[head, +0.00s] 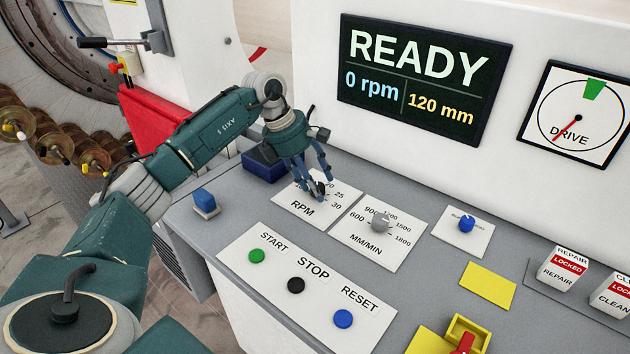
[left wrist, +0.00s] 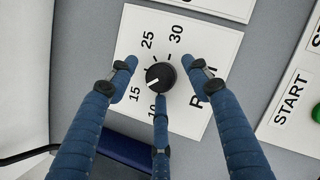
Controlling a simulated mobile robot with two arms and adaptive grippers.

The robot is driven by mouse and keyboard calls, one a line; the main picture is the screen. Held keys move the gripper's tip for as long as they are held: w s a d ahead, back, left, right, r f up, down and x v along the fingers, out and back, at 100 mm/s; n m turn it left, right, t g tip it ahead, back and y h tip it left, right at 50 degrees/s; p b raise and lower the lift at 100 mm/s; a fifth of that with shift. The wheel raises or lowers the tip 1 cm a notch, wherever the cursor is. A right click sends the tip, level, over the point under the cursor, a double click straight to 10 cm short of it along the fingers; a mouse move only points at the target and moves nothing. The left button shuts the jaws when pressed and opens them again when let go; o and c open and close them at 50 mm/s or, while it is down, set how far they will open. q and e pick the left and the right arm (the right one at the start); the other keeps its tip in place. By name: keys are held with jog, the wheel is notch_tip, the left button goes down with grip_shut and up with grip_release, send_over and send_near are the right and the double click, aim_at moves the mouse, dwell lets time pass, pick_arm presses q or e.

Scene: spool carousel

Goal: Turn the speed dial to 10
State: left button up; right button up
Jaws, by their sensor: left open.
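The speed dial is a black knob (left wrist: 160,76) on a white RPM plate (head: 294,209). In the left wrist view, 10, 15, 25 and 30 show around it. The knob's white line slants to the lower left, roughly toward 15. My left gripper (head: 316,182) hangs over the knob from above. Its three blue fingers, also seen in the left wrist view (left wrist: 160,79), are open and spread around the knob. The two side fingertips stand apart from it. I cannot tell whether the lower one touches it. The fingers partly hide the knob in the head view. My right gripper is not in view.
The MM/MIN dial (head: 381,222) sits close to the right. Green START (head: 257,256), black STOP (head: 296,285) and blue RESET (head: 343,318) buttons lie in front. A blue switch (head: 205,201) and a dark blue box (head: 264,165) stand left. The screen (head: 422,80) reads READY, 0 rpm.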

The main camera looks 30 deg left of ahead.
pick_arm(q)
jog(key=c, duration=1.1)
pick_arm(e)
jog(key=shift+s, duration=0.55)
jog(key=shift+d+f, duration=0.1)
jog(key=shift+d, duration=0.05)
